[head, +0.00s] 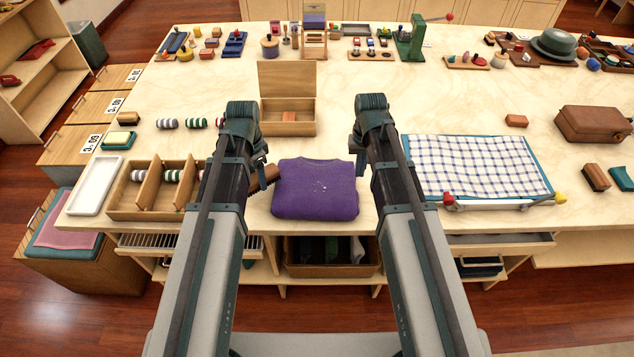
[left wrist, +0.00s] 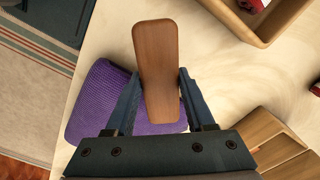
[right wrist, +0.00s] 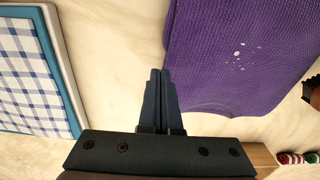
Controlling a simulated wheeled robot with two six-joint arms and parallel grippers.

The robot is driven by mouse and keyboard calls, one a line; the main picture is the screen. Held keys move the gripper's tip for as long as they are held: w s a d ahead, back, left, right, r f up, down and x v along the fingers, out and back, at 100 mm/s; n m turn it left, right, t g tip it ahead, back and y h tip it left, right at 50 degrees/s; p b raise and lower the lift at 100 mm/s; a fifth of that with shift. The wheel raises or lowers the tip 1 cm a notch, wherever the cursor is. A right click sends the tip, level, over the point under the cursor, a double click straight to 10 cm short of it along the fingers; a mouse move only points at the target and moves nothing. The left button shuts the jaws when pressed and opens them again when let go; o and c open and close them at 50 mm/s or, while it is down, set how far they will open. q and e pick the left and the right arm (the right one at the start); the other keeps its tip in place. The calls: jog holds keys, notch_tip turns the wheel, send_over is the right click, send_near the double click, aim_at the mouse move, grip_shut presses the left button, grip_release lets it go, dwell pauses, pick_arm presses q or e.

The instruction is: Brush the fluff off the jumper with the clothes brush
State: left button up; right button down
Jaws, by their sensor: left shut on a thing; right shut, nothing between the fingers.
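The purple jumper (head: 314,192) lies folded near the table's front edge, between my two arms. Small white fluff specks show near its middle, and they are clearer on the jumper in the right wrist view (right wrist: 238,58). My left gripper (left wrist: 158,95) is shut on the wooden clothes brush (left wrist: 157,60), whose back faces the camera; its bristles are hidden. In the head view the brush (head: 264,179) is at the jumper's left edge; I cannot tell if it touches. My right gripper (right wrist: 160,75) is shut and empty, beside the jumper over bare table.
An open wooden box (head: 288,112) stands behind the jumper. A divided wooden tray (head: 135,205) with striped rolls is to the left. A checked cloth on a blue board (head: 475,165) lies to the right. Bare tabletop lies between the jumper and the box.

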pick_arm(q)
jog(key=shift+f+b, duration=0.65)
jog(key=shift+b, duration=0.05)
grip_shut()
pick_arm(e)
jog(key=shift+f, duration=0.65)
